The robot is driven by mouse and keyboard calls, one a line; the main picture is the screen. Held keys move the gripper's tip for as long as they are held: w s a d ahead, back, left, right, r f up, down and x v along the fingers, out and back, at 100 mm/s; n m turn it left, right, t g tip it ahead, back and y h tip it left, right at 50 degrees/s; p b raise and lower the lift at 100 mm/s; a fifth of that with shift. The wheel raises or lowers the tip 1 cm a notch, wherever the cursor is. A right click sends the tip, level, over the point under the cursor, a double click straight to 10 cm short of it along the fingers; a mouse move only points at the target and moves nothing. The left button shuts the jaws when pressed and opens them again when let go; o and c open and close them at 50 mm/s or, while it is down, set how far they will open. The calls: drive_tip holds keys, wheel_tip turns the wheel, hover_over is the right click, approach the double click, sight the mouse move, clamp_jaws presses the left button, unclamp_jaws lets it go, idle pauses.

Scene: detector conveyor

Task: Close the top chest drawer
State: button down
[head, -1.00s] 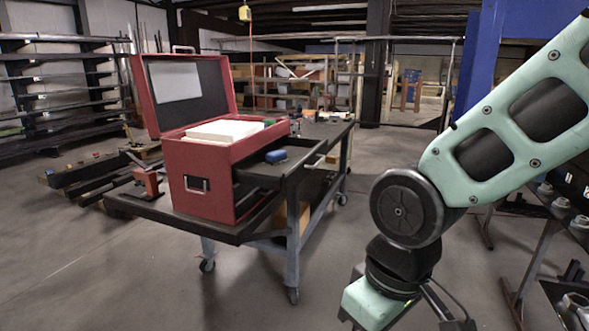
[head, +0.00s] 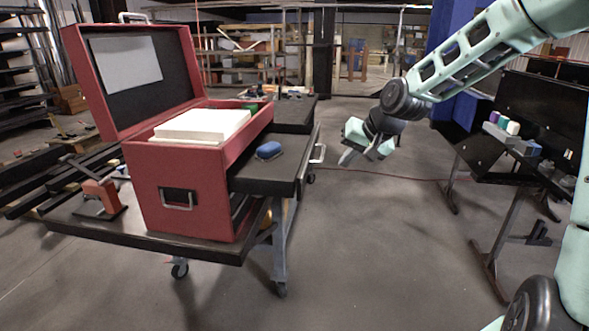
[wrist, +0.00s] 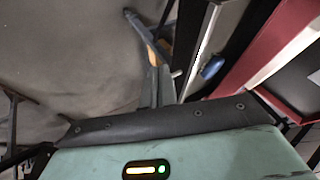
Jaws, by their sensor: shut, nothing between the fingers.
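The red chest (head: 185,193) stands on a dark wheeled cart with its lid (head: 137,75) raised. The black top drawer (head: 288,168) is pulled out to the right from the chest's side, with a silver handle (head: 318,153) on its front. A blue object (head: 269,150) lies in the drawer, and it also shows in the wrist view (wrist: 212,67). My gripper (head: 350,154) is shut and empty, to the right of the drawer front and apart from it.
White blocks (head: 205,124) fill the open chest top. A red clamp-like object (head: 101,196) sits at the cart's left. A black stand (head: 510,150) with several small items is at right. The floor (head: 385,235) between cart and stand is clear.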

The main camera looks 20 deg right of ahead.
sight(254, 176)
drive_tip(key=w+a+f+p, duration=0.2)
drive_tip(key=w+a+f, duration=0.2)
drive_tip(key=w+f, duration=0.3)
drive_tip(key=shift+w+a+f, duration=0.25)
drive_tip(key=shift+w+f, duration=0.15)
drive_tip(key=shift+w, duration=0.35)
drive_tip(key=w+a+b, duration=0.1)
drive_tip(key=w+a, duration=0.2)
drive_tip(key=a, duration=0.1)
drive_tip(key=w+a+b, duration=0.1)
drive_tip(key=w+a, duration=0.2)
drive_tip(key=a, duration=0.2)
drive_tip(key=w+a+b, duration=0.2)
drive_tip(key=w+a, duration=0.1)
drive_tip(key=a, duration=0.1)
drive_tip(key=shift+a, duration=0.3)
